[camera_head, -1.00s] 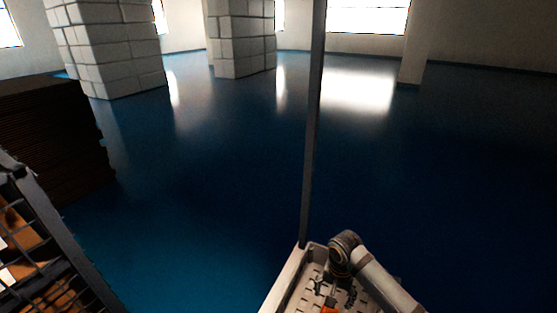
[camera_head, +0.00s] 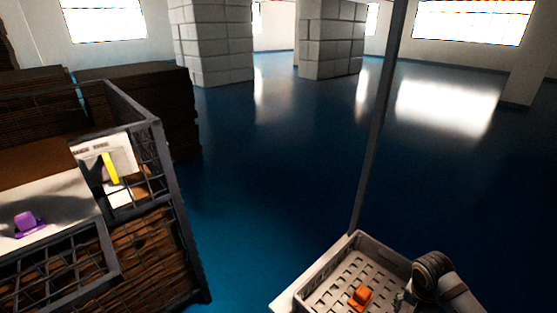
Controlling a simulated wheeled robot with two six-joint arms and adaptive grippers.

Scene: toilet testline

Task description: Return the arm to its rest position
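My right arm comes in at the lower right. Its gripper (camera_head: 401,299) hangs at the right side of a light perforated crate (camera_head: 330,262), small and dark, and I cannot make out whether its fingers are open or shut. A small orange object (camera_head: 361,296) lies on the crate floor to the left of this gripper, with a visible space between them. My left arm and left gripper are not in view.
A dark wire-mesh cage (camera_head: 180,235) stands at the left, with a purple object (camera_head: 29,223) and a white panel with a yellow strip (camera_head: 110,167) in it. Brown stacks (camera_head: 160,100) stand behind. A thin post (camera_head: 375,140) rises behind the crate. The blue floor (camera_head: 260,190) between is clear.

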